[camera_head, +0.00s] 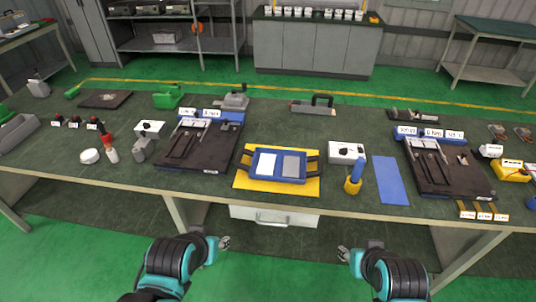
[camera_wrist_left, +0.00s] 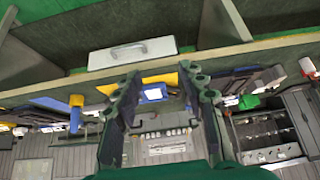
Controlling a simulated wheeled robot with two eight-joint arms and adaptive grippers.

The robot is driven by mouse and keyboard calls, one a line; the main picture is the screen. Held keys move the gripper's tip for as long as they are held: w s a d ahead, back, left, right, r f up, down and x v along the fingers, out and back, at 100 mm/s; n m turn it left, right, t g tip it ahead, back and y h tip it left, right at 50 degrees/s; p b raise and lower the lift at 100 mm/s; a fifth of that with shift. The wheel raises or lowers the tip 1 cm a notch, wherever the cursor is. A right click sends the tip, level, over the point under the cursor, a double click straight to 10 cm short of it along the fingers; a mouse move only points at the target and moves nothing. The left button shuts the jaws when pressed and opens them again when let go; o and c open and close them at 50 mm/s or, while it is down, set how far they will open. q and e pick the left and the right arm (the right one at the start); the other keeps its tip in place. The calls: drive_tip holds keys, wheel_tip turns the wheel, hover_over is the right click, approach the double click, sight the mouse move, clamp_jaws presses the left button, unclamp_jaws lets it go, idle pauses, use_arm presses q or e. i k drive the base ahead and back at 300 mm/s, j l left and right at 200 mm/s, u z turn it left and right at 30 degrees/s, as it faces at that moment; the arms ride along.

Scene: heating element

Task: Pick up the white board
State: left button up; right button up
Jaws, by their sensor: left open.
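A white board (camera_head: 265,162) lies in the left half of a blue tray (camera_head: 279,178) with dark side handles, beside a grey board (camera_head: 291,166). The tray rests on a yellow mat (camera_head: 242,183) at the table's front edge. My left gripper (camera_head: 225,243) is in front of the table, short of its edge and apart from the tray. In the left wrist view its two fingers (camera_wrist_left: 157,85) are spread and empty, with part of the blue tray (camera_wrist_left: 154,94) showing between them. My right gripper (camera_head: 343,254) is also in front of the table; its jaws are too small to read.
Right of the tray stand a white box (camera_head: 347,152), a blue-and-yellow bottle-like tool (camera_head: 355,178) and a blue mat (camera_head: 390,180). Dark fixtures lie left (camera_head: 198,148) and right (camera_head: 446,172). A white drawer (camera_head: 274,215) hangs under the table edge.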

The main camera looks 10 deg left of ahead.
sight(266, 166)
drive_tip(key=i+l, duration=0.1)
drive_tip(key=i, duration=0.5)
drive_tip(key=i+l, duration=0.1)
drive_tip(key=i, duration=0.45)
